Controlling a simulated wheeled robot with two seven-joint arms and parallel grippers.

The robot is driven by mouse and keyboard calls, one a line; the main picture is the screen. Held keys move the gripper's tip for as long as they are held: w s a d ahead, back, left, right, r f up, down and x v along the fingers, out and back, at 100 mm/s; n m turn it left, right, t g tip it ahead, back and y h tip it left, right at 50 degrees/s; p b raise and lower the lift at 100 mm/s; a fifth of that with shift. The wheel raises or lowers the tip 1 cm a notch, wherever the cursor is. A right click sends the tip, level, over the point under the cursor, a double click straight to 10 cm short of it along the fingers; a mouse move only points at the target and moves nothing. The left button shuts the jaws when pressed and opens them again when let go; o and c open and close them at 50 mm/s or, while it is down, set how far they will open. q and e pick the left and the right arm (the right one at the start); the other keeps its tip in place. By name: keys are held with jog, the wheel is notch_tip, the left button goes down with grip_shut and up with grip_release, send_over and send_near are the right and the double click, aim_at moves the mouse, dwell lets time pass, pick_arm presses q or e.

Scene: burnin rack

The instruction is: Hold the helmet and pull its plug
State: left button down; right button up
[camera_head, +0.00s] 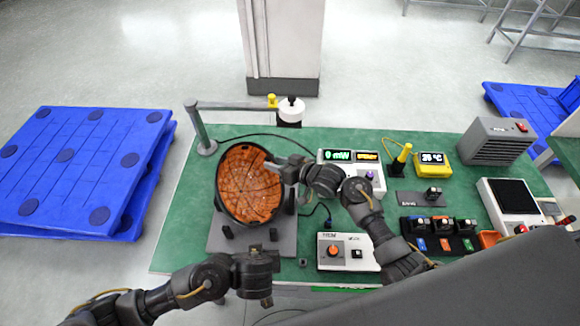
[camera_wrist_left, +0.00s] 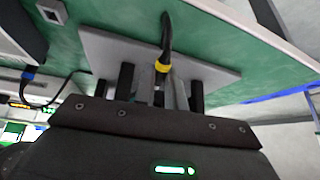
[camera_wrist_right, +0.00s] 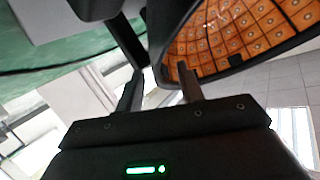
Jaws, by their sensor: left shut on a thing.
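My right gripper (camera_head: 277,168) is at the helmet's right rim. In the right wrist view its fingers (camera_wrist_right: 160,82) stand apart, one in front of the lining, one outside the rim. My left gripper (camera_head: 262,248) is low at the plate's front edge. In the left wrist view its fingers (camera_wrist_left: 162,92) are closed on the plug (camera_wrist_left: 162,72), which has a yellow band and black cable.
A white box with an orange knob (camera_head: 334,250) stands right of the plate. A meter box (camera_head: 350,168) stands behind my right forearm. A grey post with a side bar (camera_head: 200,130) stands at the table's back left. Blue pallets (camera_head: 85,165) lie left of the table.

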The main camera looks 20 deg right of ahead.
jog(key=v, duration=1)
jog(key=shift+s+d, duration=0.2)
jog(key=shift+s, duration=0.1)
jog(key=shift+r, duration=0.1)
jog(key=x, duration=1.2)
